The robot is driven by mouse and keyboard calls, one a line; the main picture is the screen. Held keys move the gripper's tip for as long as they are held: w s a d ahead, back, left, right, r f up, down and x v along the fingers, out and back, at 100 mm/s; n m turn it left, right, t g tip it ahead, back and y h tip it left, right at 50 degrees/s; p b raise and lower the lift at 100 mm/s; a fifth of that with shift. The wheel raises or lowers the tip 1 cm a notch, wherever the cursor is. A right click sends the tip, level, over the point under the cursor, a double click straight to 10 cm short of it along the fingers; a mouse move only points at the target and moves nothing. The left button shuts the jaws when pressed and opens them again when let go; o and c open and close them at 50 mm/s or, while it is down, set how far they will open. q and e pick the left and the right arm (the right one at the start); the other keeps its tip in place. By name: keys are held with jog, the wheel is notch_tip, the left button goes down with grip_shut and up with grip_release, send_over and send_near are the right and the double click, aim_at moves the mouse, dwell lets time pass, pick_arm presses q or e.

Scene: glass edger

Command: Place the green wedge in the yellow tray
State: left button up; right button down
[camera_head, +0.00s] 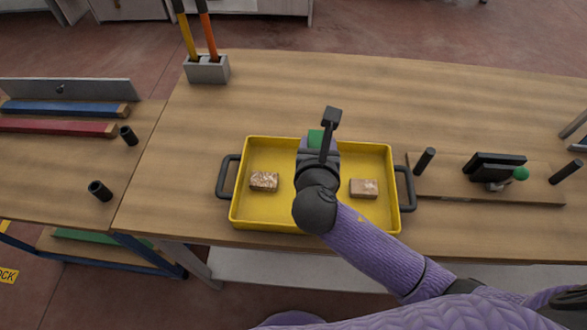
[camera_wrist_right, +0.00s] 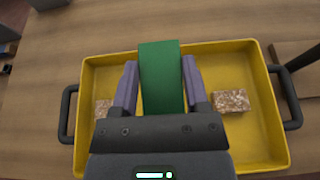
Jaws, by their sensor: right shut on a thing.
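The yellow tray (camera_head: 270,152) sits on the wooden table with a black handle at each end. My right gripper (camera_wrist_right: 160,85) is over the tray and is shut on the green wedge (camera_wrist_right: 161,70), which lies between its two fingers. In the head view only a small part of the green wedge (camera_head: 315,138) shows, near the tray's far wall; my arm hides the rest. I cannot tell whether the wedge touches the tray floor. My left gripper is not in view.
Two speckled brown blocks lie in the tray, one left (camera_head: 264,181) and one right (camera_head: 363,188) of my arm. A board with black posts (camera_head: 500,188) stands to the right. A grey holder (camera_head: 207,70) with two handles stands at the back left.

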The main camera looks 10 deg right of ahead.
jog(key=f+b, duration=0.2)
jog(key=f, duration=0.1)
jog(key=f+b, duration=0.1)
jog(key=f, duration=0.3)
jog(key=f+b, duration=0.2)
jog(key=f, duration=0.2)
jog(key=shift+w+d+f+b, duration=0.15)
jog(key=shift+w+d+b, duration=0.05)
jog(key=shift+d+b, duration=0.15)
jog(key=shift+f, duration=0.1)
jog(key=shift+c, duration=0.5)
grip_release()
jog(key=shift+r, duration=0.25)
jog(key=p+v, duration=0.4)
jog(key=v, duration=0.7)
jog(key=shift+s+r, duration=0.15)
jog(key=shift+s, duration=0.35)
